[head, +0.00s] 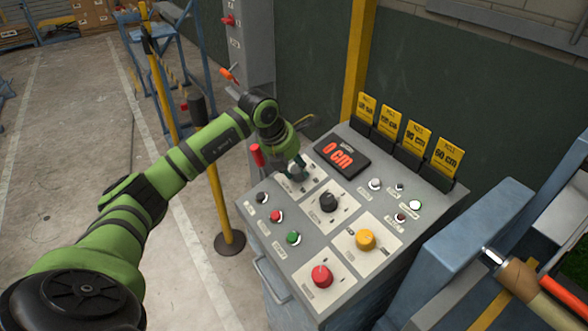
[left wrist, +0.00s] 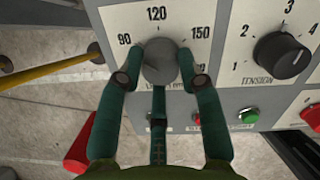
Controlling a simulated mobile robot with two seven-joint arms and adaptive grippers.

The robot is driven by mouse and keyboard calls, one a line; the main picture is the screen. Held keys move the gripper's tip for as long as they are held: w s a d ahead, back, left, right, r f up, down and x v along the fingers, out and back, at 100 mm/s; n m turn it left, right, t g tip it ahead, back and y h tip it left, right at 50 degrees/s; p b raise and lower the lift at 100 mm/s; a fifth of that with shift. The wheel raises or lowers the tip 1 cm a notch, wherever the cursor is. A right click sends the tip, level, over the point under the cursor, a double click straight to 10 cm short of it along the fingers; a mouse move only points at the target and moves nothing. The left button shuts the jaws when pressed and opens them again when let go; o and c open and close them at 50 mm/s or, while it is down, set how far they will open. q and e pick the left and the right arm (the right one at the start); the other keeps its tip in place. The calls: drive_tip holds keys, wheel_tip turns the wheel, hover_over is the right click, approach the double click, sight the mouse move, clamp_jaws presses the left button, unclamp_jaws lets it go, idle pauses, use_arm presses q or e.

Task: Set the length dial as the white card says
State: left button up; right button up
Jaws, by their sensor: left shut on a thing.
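The length dial is a grey knob, seen in the left wrist view (left wrist: 160,64), on a white plate marked 90, 120 and 150. Its pointer mark does not show, and the fingers hide the lower scale. My left gripper (head: 296,170) is shut on this knob, at the upper left of the grey control panel (head: 262,205); the fingers also show in the left wrist view (left wrist: 162,60). A black display (head: 341,157) reads 0 CM in red. No separate white card is clear to me. My right gripper is not in view.
Several yellow cards stand along the panel's back; the rightmost (head: 447,156) reads 60 cm. Nearby are black (head: 328,202), yellow (head: 366,239) and red (head: 321,276) knobs. A red-topped lever (head: 257,155) stands at the panel's left edge. A yellow post (head: 228,220) stands left.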

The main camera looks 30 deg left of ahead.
use_arm(q)
drive_tip(key=n, duration=0.2)
drive_tip(key=n+b, duration=0.1)
drive_tip(key=shift+w+r+n, duration=0.15)
drive_tip(key=shift+n, duration=0.25)
drive_tip(key=n, duration=0.3)
drive_tip(key=shift+r+n+y+b, duration=0.1)
drive_tip(key=shift+n+y+b, duration=0.2)
drive_tip(key=n, duration=0.6)
drive_tip(key=shift+w+a+r+b, duration=0.1)
drive_tip(key=shift+b, duration=0.25)
drive_tip(key=shift+n, duration=0.3)
drive_tip(key=o, duration=1)
drive_tip(key=shift+o, duration=0.7)
drive_tip(key=shift+g, duration=0.3)
drive_tip(key=shift+f, duration=0.2)
